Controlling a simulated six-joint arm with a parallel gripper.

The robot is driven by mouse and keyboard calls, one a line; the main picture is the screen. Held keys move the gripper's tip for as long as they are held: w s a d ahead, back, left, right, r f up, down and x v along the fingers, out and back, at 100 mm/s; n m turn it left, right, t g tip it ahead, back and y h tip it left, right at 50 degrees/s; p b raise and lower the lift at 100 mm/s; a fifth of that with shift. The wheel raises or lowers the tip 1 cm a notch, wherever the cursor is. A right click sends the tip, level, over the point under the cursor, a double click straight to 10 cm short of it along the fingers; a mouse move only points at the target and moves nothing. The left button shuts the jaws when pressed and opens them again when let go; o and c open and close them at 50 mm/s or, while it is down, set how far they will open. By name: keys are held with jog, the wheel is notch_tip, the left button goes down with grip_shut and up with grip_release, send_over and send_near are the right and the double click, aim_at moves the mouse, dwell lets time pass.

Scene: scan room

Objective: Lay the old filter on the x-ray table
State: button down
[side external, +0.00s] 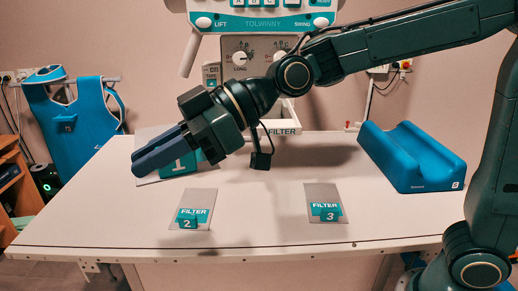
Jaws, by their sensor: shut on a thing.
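My gripper (158,152) is at the left, its fingers reaching down to the left and shut. A pale plate (150,134) with a teal label marked 1 (180,166) is at the fingers, partly covered by them. It is the only thing there that they can be holding; the grip itself is hidden. I cannot tell whether the plate touches the white x-ray table (262,222). Filter 2 (199,196) lies on the table at front left, and filter 3 (322,190) lies front centre. No label reads old.
An open tray labelled FILTER (282,128) is below the grey control head (255,55) at the back. A blue cradle cushion (412,158) stands at the table's right. A blue apron (72,110) hangs behind the left edge. The table between filters 2 and 3 is clear.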

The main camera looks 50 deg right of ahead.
jog(key=shift+w+a+f, duration=0.3)
jog(key=shift+w+f, duration=0.2)
jog(key=shift+w, duration=0.05)
jog(key=shift+w+f, duration=0.3)
jog(key=shift+f, duration=0.2)
jog(key=shift+d+f, duration=0.35)
jog(key=shift+f, duration=0.3)
jog(key=s+d+f+m+t+h, duration=0.2)
jog(key=d+f+m+t+h, duration=0.5)
jog(key=d, duration=0.6)
jog(key=w+d+f+m+h, duration=0.4)
jog(key=w+d, duration=0.1)
jog(key=d, duration=0.4)
jog(key=w+d+f+m+h, duration=0.5)
jog(key=d, duration=0.4)
jog(key=shift+w+f+m+t, duration=0.2)
jog(key=shift+f+m+t, duration=0.1)
jog(key=shift+d, duration=0.1)
jog(key=w+a+f+n+y, duration=0.3)
jog(key=w+a+f, duration=0.1)
jog(key=w+f, duration=0.1)
jog(key=shift+w+a+f+t+y, duration=0.3)
jog(key=shift+w+a+f+y, duration=0.1)
jog(key=shift+w, duration=0.2)
